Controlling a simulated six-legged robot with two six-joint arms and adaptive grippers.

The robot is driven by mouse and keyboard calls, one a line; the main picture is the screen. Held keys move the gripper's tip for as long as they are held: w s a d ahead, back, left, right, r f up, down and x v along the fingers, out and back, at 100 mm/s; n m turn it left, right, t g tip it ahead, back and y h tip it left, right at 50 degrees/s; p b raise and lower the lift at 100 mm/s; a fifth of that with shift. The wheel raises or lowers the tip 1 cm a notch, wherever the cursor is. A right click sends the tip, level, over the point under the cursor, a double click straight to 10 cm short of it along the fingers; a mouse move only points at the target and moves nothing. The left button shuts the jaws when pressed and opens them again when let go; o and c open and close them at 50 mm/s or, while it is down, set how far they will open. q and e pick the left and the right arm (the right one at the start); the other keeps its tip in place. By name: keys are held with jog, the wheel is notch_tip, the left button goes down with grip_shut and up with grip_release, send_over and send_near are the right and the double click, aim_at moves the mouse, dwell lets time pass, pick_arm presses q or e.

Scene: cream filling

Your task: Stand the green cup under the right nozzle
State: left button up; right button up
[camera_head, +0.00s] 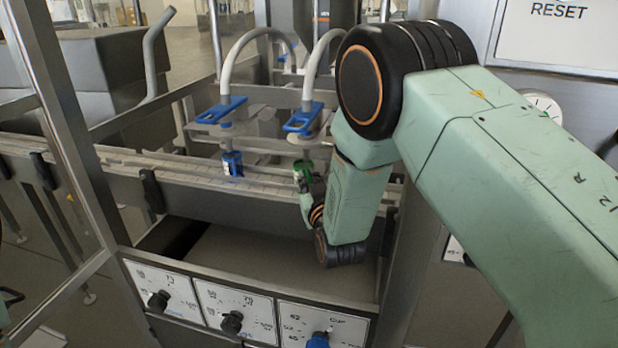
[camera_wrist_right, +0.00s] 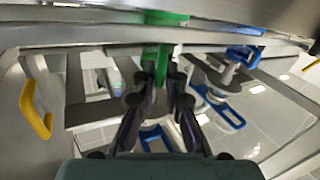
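The green cup (camera_head: 301,166) is upright at the conveyor rail, below the right nozzle (camera_head: 303,125) with its blue bracket. My right gripper (camera_head: 304,184) reaches it from the front, partly hidden by my own arm. In the right wrist view the green cup (camera_wrist_right: 162,50) is between the two dark fingers of the gripper (camera_wrist_right: 162,74), which look closed on it. Whether the cup's base rests on the rail is hard to see. My left gripper does not show clearly; only bits of dark and green parts are at the left edge.
A blue cup (camera_head: 232,164) stands on the conveyor (camera_head: 200,177) under the left nozzle (camera_head: 225,120), to the left of the green cup. Metal posts frame the machine. A panel with knobs (camera_head: 232,322) is in front, below an open bay (camera_head: 260,265).

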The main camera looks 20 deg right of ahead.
jog(key=o, duration=0.4)
jog(key=s+a, duration=0.1)
jog(key=s, duration=1.1)
dwell(0.4)
